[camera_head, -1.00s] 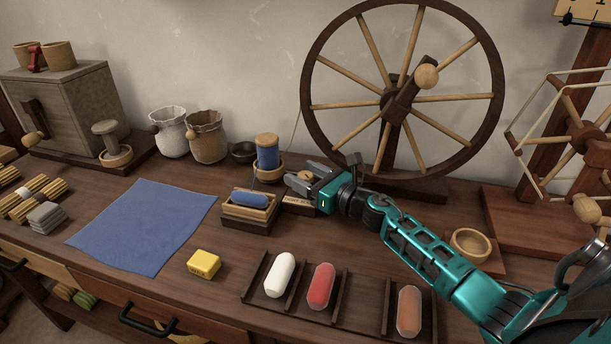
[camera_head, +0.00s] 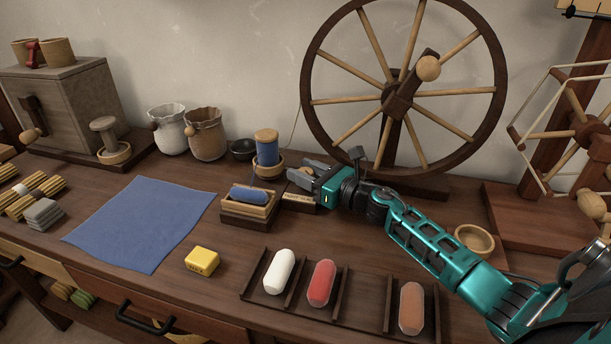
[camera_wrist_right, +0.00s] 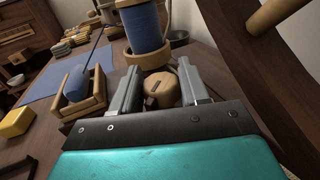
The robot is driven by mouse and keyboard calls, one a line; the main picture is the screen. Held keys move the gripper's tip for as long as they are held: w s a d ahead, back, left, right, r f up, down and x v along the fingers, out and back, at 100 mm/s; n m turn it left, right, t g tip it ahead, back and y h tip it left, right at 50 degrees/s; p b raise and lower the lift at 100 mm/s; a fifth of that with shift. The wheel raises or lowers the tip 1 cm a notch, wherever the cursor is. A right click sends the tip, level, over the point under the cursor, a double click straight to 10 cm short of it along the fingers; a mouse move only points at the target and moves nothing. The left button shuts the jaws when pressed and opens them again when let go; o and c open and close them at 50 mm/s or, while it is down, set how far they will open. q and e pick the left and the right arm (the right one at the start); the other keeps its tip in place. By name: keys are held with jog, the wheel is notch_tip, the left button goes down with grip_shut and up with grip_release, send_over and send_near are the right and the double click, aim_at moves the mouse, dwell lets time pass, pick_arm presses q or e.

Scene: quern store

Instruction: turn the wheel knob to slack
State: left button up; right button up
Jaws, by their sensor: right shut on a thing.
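The wheel knob (camera_wrist_right: 163,90) is a small round wooden knob with a dark slot on its top. It sits between the two grey fingers of my right gripper (camera_wrist_right: 160,82) in the wrist view. The fingers are shut on its sides. In the head view my right gripper (camera_head: 298,172) reaches in from the right at the foot of the big spoked wheel (camera_head: 403,95). There the knob is mostly hidden by the fingers. A pale label plate (camera_head: 298,198) lies in front of the knob; I cannot read its setting. My left gripper is not in view.
A blue thread spool (camera_head: 267,150) stands just behind the fingers. A wooden box with a blue roll (camera_head: 249,195) is close on their left. A yellow block (camera_head: 202,261), a blue cloth (camera_head: 145,222) and a rack with coloured rolls (camera_head: 338,307) lie nearer the front.

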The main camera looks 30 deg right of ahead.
jog(key=o, duration=0.9)
jog(key=p+v, duration=0.1)
jog(key=v, duration=1.2)
